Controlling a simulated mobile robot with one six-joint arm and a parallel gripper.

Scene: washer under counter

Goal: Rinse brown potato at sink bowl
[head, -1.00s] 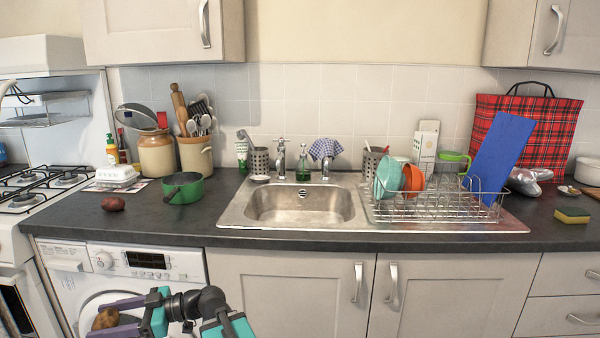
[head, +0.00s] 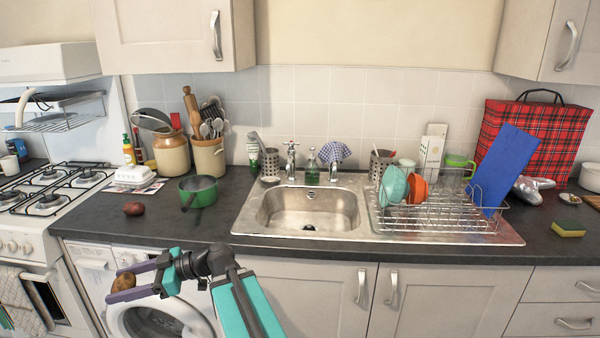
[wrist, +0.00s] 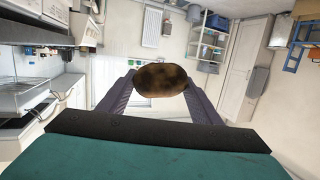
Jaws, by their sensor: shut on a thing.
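My gripper (head: 128,279) is shut on the brown potato (head: 123,282) and holds it in front of the washing machine, below the counter edge. In the wrist view the brown potato (wrist: 160,80) sits between the two fingertips. The empty metal sink bowl (head: 309,209) is set in the counter, to the right of and above my gripper in the head view. Two taps (head: 291,160) stand behind the bowl, one with a checked cloth over it. A reddish potato (head: 134,209) lies on the counter at the left.
A green pot (head: 198,191) stands between the reddish potato and the sink. A wire dish rack (head: 440,218) with bowls is right of the sink. The counter's front edge (head: 330,255) lies between my gripper and the bowl. A gas hob (head: 50,188) is at the left.

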